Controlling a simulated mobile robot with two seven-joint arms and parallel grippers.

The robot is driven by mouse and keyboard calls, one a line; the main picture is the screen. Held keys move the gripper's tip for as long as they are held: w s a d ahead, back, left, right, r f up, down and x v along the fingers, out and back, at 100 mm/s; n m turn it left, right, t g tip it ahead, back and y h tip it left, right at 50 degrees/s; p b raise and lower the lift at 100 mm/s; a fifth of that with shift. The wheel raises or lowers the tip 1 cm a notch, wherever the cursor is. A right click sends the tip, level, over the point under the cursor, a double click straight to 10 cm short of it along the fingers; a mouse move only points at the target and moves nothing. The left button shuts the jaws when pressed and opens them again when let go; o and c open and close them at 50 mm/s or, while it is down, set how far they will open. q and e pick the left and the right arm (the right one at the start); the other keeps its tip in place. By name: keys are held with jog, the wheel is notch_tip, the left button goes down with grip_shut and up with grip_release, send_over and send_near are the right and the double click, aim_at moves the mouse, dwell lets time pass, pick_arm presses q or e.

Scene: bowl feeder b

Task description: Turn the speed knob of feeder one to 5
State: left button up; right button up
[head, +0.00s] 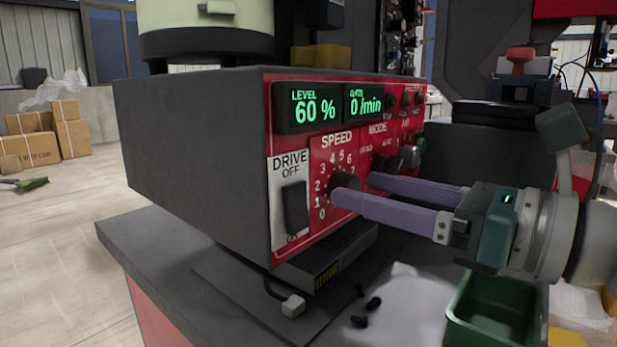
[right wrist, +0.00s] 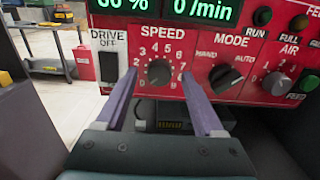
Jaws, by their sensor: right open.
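The feeder's red control panel (head: 322,238) faces my right arm. The dark round speed knob (head: 344,183) sits under the word SPEED, inside a printed number scale; it also shows in the right wrist view (right wrist: 159,72). I cannot make out clearly which number its pointer faces. My right gripper (head: 352,189) is open, with its long purple fingers pointing at the panel. In the right wrist view the fingertips stand left and right of the knob, with gaps on both sides. In the head view the near finger hides part of the knob. My left gripper is not in view.
A drive switch (head: 295,208) lies left of the knob and a mode knob (right wrist: 224,79) to its right. The displays (head: 337,107) read level 60 % and rate 0/min. A green bin (head: 492,318) and small black parts (head: 373,303) are below my gripper.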

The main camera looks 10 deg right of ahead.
jog(key=shift+w+a, duration=0.4)
jog(key=shift+w, duration=0.1)
grip_shut()
dwell(0.3)
